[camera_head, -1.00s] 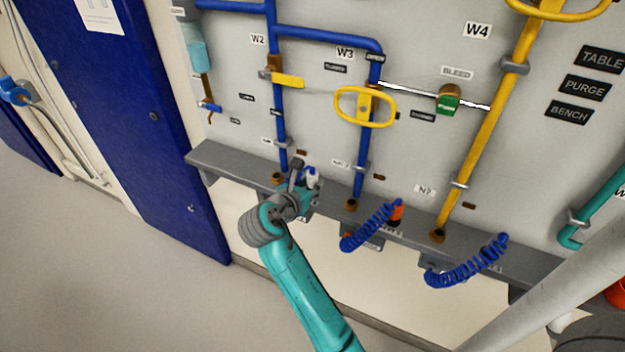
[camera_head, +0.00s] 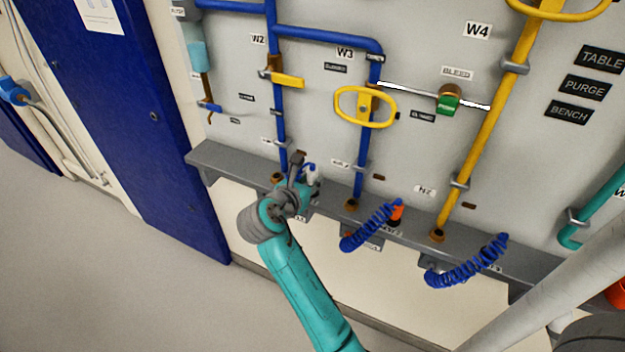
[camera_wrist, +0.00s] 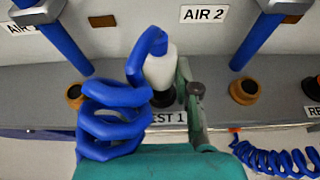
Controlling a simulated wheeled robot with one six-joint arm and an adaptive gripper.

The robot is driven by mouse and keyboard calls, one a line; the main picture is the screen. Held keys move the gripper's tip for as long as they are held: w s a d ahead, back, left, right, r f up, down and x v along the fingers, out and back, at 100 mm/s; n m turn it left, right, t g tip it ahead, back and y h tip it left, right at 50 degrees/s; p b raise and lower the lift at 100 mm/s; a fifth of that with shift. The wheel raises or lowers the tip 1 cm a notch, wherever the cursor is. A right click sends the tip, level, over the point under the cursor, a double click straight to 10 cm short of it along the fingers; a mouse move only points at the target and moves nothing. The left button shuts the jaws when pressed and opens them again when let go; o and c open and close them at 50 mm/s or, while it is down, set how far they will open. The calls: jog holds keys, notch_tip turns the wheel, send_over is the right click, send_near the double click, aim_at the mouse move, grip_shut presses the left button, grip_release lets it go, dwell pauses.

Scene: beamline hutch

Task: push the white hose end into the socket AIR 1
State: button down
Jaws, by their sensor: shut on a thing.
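The white hose end (camera_wrist: 161,69) stands roughly upright, with its blue coiled hose (camera_wrist: 110,120) hanging on the left. It also shows small in the head view (camera_head: 314,174). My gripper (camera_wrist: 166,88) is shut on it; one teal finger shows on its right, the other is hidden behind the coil. A dark part is under the white end, behind the REST 1 label; I cannot tell whether they touch. The orange-brown ring socket (camera_wrist: 75,95) under the left blue pipe, by the partly cut AIR 1 label (camera_wrist: 20,28), is left of the hose end and looks empty.
A similar ring (camera_wrist: 243,91) sits under the AIR 2 label (camera_wrist: 204,14). Blue pipes rise close to both rings. Other coiled blue hoses hang at the right (camera_head: 370,228) (camera_head: 470,262). The yellow valve handle (camera_head: 365,107) is above the shelf (camera_head: 230,163).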

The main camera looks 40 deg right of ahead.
aim_at(310, 172)
jog(key=shift+r, duration=0.1)
jog(key=shift+r, duration=2.95)
